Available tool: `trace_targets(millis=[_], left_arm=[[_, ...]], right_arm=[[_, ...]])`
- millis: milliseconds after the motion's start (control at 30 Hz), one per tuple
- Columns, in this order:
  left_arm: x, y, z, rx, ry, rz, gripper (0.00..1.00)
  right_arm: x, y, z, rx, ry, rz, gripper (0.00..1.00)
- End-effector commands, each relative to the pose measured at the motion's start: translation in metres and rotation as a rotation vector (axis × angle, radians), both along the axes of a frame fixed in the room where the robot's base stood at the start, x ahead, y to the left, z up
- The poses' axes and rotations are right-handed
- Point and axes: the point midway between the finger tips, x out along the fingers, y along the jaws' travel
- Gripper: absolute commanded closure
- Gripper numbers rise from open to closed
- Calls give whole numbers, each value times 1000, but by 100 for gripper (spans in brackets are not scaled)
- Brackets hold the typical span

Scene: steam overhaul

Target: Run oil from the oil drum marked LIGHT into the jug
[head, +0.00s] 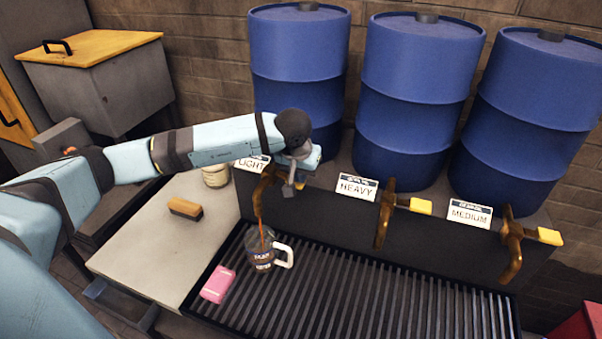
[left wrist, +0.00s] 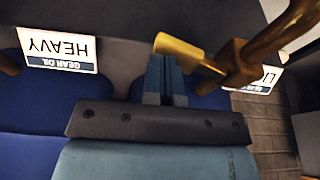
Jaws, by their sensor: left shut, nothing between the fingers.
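The glass jug (head: 262,254) with a white handle stands on the slatted drip grate, below the tap marked LIGHT (head: 252,163). A thin brown stream of oil (head: 261,229) runs from that tap (head: 266,183) down into the jug, and dark oil shows inside. The LIGHT drum (head: 298,70) is the left blue one. My left gripper (head: 290,188) is shut and empty at the LIGHT tap's lever. In the left wrist view the fingers (left wrist: 165,75) are together against or very close to the yellow lever (left wrist: 178,50); contact is unclear. My right gripper is out of view.
The HEAVY tap (head: 384,210) and MEDIUM tap (head: 514,240) stand to the right. A pink block (head: 218,284) lies left of the jug on the grate (head: 370,300). A brush (head: 185,208) and a tin (head: 215,176) are on the bench (head: 150,245). The grate's right part is clear.

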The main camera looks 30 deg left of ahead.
Motion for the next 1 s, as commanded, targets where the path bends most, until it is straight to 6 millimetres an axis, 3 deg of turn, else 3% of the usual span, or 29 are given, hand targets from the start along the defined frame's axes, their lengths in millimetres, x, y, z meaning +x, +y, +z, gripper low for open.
trace_targets(millis=[1000], left_arm=[[0, 0, 7, 1, 1, 0, 100]], right_arm=[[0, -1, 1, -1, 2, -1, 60]])
